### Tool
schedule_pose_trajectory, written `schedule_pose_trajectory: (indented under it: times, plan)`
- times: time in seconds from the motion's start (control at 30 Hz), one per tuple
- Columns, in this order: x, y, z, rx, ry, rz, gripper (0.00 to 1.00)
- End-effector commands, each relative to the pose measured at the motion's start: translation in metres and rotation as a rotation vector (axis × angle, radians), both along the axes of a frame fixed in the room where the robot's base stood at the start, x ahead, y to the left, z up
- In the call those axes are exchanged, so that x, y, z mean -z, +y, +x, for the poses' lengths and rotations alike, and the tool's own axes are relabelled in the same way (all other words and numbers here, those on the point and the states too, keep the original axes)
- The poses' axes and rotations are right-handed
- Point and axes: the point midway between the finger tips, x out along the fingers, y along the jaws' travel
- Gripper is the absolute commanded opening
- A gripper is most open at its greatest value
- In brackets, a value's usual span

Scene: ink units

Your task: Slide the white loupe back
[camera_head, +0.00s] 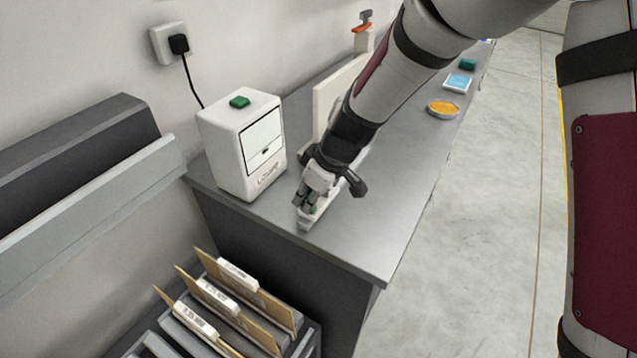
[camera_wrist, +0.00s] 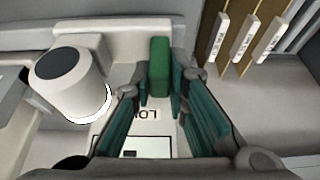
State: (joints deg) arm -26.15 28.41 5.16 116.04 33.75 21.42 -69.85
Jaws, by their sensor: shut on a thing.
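The white loupe shows in the wrist view as a white cylinder with a dark top (camera_wrist: 68,84), beside a pale base with partly hidden lettering. A green tab (camera_wrist: 159,66) stands upright at the base, between my fingertips. My gripper (camera_head: 306,204) points down at the near end of a long white base (camera_head: 305,224) on the grey counter. It is shut on the green tab. My gripper and wrist hide much of the base in the head view.
A white box (camera_head: 222,150) with a green button stands left of my gripper. A pale upright panel (camera_head: 325,105) is behind. Folders (camera_head: 240,290) stand in a rack below the counter's front.

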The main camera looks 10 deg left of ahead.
Motion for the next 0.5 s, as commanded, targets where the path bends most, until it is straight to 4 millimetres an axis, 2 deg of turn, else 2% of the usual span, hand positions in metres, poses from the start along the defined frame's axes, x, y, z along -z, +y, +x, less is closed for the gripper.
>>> schedule_pose_trajectory:
  times: [0.43,0.47,0.5]
  plan:
    - [0.0003,0.003,-0.0079,-0.003,0.006,0.0,0.0]
    - [0.0004,0.0031,-0.008,-0.004,0.006,0.0,0.21]
    - [0.0004,0.003,-0.0079,-0.003,0.006,0.0,0.31]
